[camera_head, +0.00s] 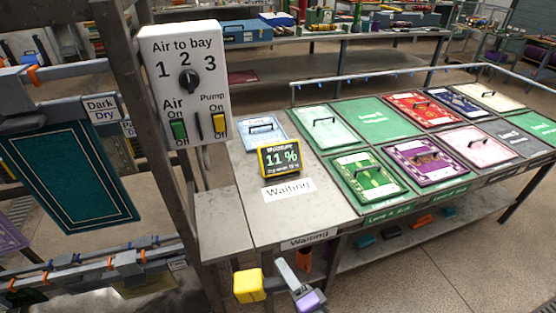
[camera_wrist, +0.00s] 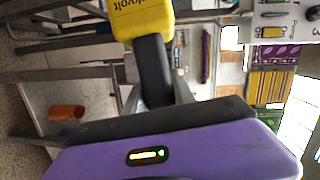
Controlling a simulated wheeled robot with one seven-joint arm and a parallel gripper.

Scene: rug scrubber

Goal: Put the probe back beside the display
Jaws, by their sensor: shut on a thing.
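The probe is a yellow block (camera_head: 249,286) with a dark handle. In the wrist view its yellow body (camera_wrist: 142,18) is at the top, with the dark handle running down between my fingers. My gripper (camera_head: 277,279) is shut on the handle, in front of the table's near edge in the head view. The fingers also show in the wrist view (camera_wrist: 158,92). The display (camera_head: 281,158) is yellow-framed, reads "11 %", and stands on the grey table above the "Waiting" label. The probe is apart from the display. The probe's far end is not clear.
A white control panel (camera_head: 187,82) with a dial and switches stands left of the display. Rug sample boards with handles, such as a green one (camera_head: 366,177), cover the table to the right. A hanging teal rug (camera_head: 72,177) is at left. Bare grey tabletop (camera_head: 270,222) lies around the label.

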